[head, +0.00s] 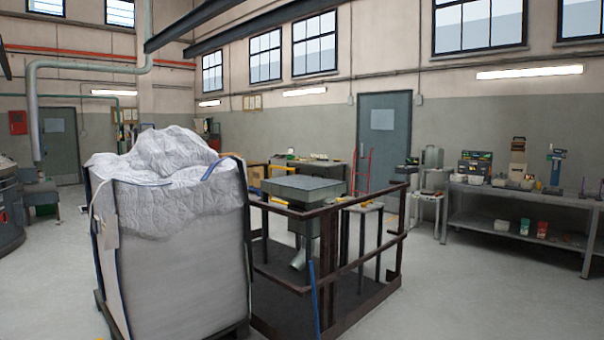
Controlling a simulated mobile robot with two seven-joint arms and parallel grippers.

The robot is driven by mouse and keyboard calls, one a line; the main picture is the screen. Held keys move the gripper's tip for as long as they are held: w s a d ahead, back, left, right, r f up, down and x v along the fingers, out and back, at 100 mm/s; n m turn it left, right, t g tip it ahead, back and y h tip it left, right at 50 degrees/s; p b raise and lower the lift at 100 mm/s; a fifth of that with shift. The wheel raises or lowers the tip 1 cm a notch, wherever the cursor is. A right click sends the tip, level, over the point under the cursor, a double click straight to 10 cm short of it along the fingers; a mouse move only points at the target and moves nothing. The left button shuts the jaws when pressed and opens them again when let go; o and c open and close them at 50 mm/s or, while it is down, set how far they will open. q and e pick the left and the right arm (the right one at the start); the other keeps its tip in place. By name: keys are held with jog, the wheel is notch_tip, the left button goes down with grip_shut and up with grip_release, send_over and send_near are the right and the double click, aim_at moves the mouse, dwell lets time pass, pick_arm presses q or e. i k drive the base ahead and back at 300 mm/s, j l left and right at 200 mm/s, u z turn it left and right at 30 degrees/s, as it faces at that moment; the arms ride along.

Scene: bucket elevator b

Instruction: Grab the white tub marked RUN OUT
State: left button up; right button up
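I cannot make out any tub marked RUN OUT; no lettering is readable at this distance. Several small pale tubs stand on the grey workbench (520,192) at the right, among them one pale tub (500,181) and another pale tub (527,183). I cannot tell whether either is the white tub. Neither of my grippers is in view.
A large white bulk bag (175,250) stands close at the left. Beside it is a railed platform (345,300) with a grey hopper (305,188). A red hand truck (362,170) stands by the grey door (383,140). Floor (480,290) at the right is clear.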

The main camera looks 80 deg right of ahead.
aim_at(500, 225)
jog(key=l+z, duration=0.15)
jog(key=z, duration=1.25)
jog(key=l+z, duration=0.15)
jog(key=l, duration=0.15)
jog(key=i+l+z, duration=0.15)
jog(key=l, duration=0.15)
jog(key=i+l+z, duration=0.15)
jog(key=l, duration=0.2)
jog(key=i+l+z, duration=0.2)
jog(key=l+z, duration=0.25)
jog(key=i+l+z, duration=0.65)
jog(key=z, duration=0.2)
jog(key=i+l+z, duration=0.25)
jog(key=i+z, duration=0.45)
jog(key=i, duration=5.35)
